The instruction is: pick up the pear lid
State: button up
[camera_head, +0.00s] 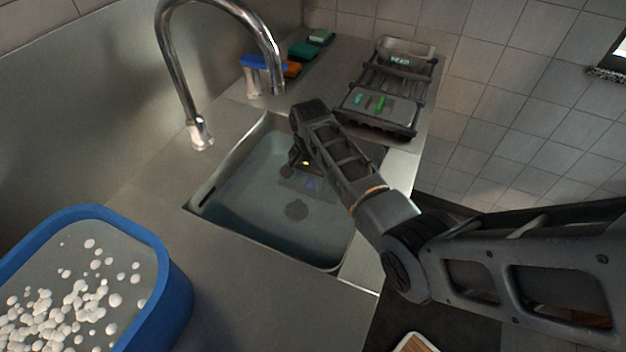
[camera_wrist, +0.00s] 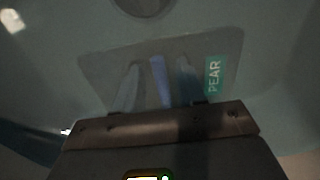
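The pear lid (camera_wrist: 95,72) is a flat, see-through grey plate with a teal PEAR label and a blue raised handle (camera_wrist: 160,80). It lies in the sink, and part of it shows in the head view (camera_head: 312,184) below my arm. My gripper (camera_wrist: 158,68) is over the lid in the wrist view. Its two fingers are apart, one on each side of the handle, with a gap on both sides. The fingers look open and hold nothing. The lid's near edge is hidden by my gripper body.
The sink (camera_head: 225,207) has steep walls around my gripper. A tall faucet (camera_head: 168,60) stands at the left. A dark rack (camera_head: 347,112) holds a clear lid with a green handle (camera_head: 381,102) and a container (camera_head: 405,45). A blue tub (camera_head: 178,300) with white balls is at lower left.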

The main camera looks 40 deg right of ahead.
grip_shut()
jog(key=shift+r, duration=0.1)
dwell(0.3)
